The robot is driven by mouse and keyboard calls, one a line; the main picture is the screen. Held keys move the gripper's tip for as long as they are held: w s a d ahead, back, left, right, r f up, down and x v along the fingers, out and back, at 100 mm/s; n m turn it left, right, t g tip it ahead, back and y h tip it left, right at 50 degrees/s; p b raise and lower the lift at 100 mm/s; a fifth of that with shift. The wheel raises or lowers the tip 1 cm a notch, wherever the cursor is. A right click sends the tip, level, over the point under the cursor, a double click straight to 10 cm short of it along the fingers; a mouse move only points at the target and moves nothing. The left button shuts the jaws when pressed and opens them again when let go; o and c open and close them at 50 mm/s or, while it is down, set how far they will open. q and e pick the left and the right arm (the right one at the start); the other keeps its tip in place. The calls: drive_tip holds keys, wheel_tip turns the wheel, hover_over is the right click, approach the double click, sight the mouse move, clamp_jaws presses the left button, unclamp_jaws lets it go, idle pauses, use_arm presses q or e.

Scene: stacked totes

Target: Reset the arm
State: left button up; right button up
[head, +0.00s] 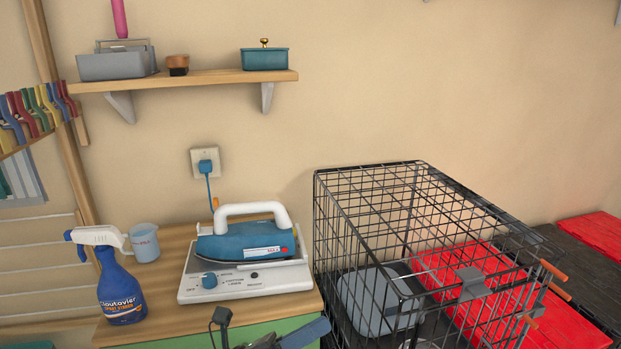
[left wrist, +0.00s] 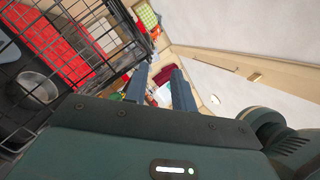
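My left gripper (head: 266,334) shows only in part at the bottom edge of the head view, in front of the green-fronted cabinet. In the left wrist view its two dark blue-grey fingers (left wrist: 161,86) stand apart with nothing held between them. My right gripper is in neither view.
A blue iron (head: 246,240) rests on a white base on the wooden cabinet top (head: 165,242), beside a spray bottle (head: 119,285) and a cup (head: 144,242). A black wire cage (head: 370,172) stands close on the right. A wall shelf (head: 190,80) hangs above.

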use_arm(q)
drive_tip(key=s+a+f+n+t+y, duration=0.1)
drive_tip(key=a+f+n+t+y, duration=0.4)
drive_tip(key=n, duration=0.8)
drive_tip(key=a+f+n+t+y, duration=0.5)
drive_tip(key=n+y, duration=0.3)
drive_tip(key=n, duration=0.4)
drive_tip(key=s+a+f+n+g+y, duration=0.4)
drive_tip(key=s+f+n+g, duration=0.3)
drive_tip(key=s+f+n, duration=0.5)
drive_tip(key=shift+a+f, duration=0.2)
drive_tip(key=shift+f, duration=0.75)
